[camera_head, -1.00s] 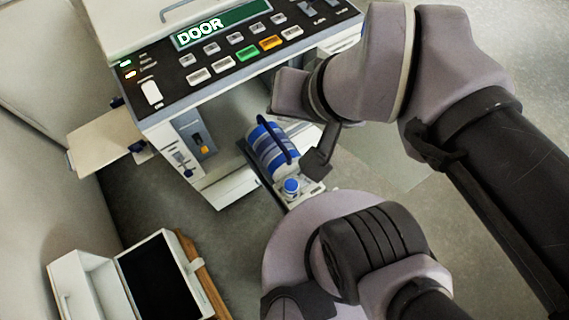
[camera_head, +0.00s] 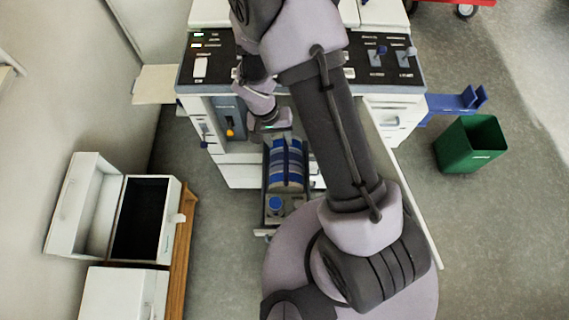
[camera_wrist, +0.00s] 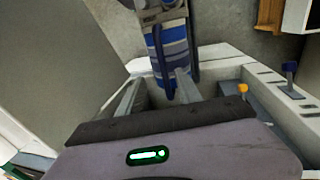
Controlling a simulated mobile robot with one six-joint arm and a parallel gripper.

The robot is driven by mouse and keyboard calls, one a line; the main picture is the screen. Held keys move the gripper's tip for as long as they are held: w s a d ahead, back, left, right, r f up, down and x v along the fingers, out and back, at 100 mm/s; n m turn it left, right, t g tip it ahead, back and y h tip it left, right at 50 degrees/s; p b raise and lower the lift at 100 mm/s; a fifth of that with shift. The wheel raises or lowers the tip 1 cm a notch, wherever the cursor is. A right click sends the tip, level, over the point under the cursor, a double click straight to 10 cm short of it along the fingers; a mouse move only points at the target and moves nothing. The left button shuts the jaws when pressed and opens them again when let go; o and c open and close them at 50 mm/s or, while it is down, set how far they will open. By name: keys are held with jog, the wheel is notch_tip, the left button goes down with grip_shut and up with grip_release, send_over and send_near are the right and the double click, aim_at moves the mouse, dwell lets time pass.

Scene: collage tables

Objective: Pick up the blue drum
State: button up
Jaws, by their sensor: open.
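The blue drum (camera_head: 286,165), with blue, grey and dark bands and a dark blue curved handle, lies in an open drawer-like tray (camera_head: 266,212) pulled out of the front of the machine. A blue knob (camera_head: 274,203) sits on the tray's near end. My gripper (camera_head: 270,128) is at the far end of the drum, partly hidden by my arm. In the wrist view my gripper (camera_wrist: 160,84) has its two fingers apart, with nothing held. The drum (camera_wrist: 172,45) shows just beyond the fingertips, its handle in front of it.
The machine's control panel (camera_head: 208,62) spans the back, with levers at right. A green bin (camera_head: 470,146) stands on the floor at right. A white cabinet (camera_head: 146,220) with an open dark compartment stands at left. The floor between cabinet and tray is clear.

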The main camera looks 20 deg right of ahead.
aim_at(286, 158)
jog(key=f, duration=0.2)
jog(key=d+f+b, duration=0.1)
jog(key=f, duration=0.2)
jog(key=f+b, duration=0.1)
jog(key=f, duration=0.2)
jog(key=shift+s+d, duration=0.2)
jog(key=f+b, duration=0.2)
jog(key=f, duration=0.1)
jog(key=f+b, duration=0.1)
jog(key=f, duration=0.1)
jog(key=shift+s+d+f, duration=0.2)
jog(key=shift+d, duration=0.15)
grip_shut()
jog(key=shift+r, duration=0.1)
